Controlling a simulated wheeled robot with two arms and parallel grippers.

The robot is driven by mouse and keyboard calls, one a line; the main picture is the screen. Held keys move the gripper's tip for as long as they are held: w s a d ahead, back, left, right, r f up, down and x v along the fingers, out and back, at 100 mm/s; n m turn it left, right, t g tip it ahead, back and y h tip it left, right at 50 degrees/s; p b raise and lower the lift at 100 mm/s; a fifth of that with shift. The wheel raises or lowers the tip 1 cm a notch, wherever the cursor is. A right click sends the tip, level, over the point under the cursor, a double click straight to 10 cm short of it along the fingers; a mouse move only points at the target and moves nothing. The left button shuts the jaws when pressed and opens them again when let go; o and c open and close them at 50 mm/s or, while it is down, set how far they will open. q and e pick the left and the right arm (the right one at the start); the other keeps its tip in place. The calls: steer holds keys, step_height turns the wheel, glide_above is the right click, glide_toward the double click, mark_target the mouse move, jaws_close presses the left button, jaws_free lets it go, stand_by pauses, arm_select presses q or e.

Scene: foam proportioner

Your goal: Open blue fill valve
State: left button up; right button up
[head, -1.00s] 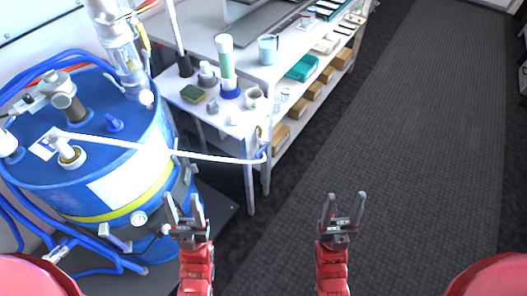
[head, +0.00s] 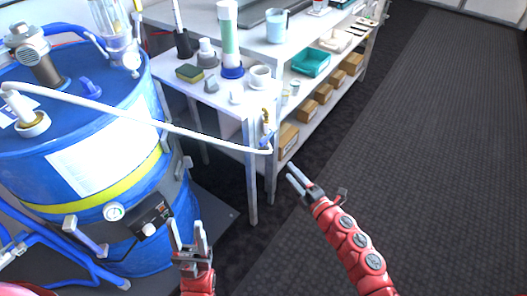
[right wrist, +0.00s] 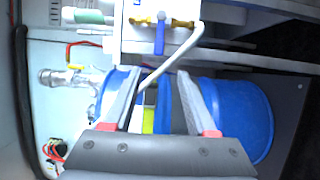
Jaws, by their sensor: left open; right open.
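A small blue valve handle (head: 266,141) sits below a brass fitting (head: 267,118) at the front corner of the white bench. A white hose ends beside it. In the right wrist view the blue handle (right wrist: 159,36) hangs down from the brass fitting (right wrist: 180,22), above the gap between my fingers. My right gripper (head: 291,172) is open and empty, to the right of and below the valve, apart from it. It also shows in the right wrist view (right wrist: 158,74). My left gripper (head: 187,226) is open and empty in front of the blue drum.
The large blue drum (head: 90,165) with a yellow band stands at the left, with the white hose (head: 180,130) running from its top to the bench corner. The bench (head: 225,103) carries cups, a sponge and a bottle. Dark floor (head: 430,150) at the right is clear.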

mark_target(265, 143)
steer(key=b+x, duration=0.1)
steer(key=x, duration=1.4)
steer(key=shift+w+a, duration=0.2)
steer(key=shift+w, duration=0.1)
steer(key=shift+w+a+r, duration=0.1)
steer(key=shift+w+a, duration=0.35)
steer(key=shift+w, duration=0.1)
jaws_close()
stand_by(0.3)
